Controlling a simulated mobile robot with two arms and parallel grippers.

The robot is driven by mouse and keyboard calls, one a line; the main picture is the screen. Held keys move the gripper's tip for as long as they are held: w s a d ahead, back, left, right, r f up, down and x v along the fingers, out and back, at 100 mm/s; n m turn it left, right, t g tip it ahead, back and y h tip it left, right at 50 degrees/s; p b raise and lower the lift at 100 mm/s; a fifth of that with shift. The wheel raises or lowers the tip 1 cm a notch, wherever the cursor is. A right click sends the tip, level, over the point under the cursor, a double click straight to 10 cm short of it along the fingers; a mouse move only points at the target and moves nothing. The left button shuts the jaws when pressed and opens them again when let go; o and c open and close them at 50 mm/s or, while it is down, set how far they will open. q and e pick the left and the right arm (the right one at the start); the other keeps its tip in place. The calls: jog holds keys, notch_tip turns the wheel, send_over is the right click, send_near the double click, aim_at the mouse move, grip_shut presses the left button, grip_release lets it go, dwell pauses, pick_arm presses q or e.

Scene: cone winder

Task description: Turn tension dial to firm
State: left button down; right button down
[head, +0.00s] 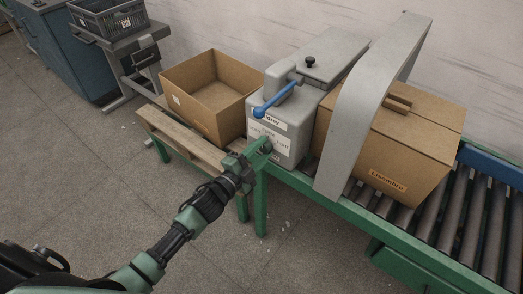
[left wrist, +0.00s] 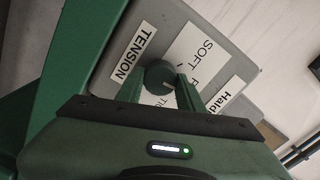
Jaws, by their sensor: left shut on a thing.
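The tension dial (left wrist: 159,76) is a dark round knob on the front of the grey winder box (head: 292,150). A white plate (left wrist: 193,52) beside it reads "SOFT" and the start of a word in F, partly hidden. A "TENSION" label (left wrist: 134,52) is next to it. My left gripper (head: 266,146) reaches the box's front face from the lower left. In the left wrist view its green fingers (left wrist: 160,88) are on either side of the dial, shut on it. The dial's pointer is not clear to me. My right gripper is out of view.
A blue lever (head: 275,100) sticks out above the dial. An open carton (head: 208,92) on a pallet stands left, and a closed carton (head: 395,140) sits right beyond a grey arch (head: 362,100). A green-framed roller conveyor (head: 440,215) runs right. The floor in front is clear.

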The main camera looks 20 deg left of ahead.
pick_arm(q)
jog(key=shift+m, duration=0.6)
jog(key=c, duration=0.9)
grip_release()
jog(key=shift+s, duration=0.1)
jog(key=v, duration=0.7)
jog(key=shift+s+a+b, duration=0.15)
jog(key=shift+s+b, duration=0.15)
jog(key=shift+b, duration=0.1)
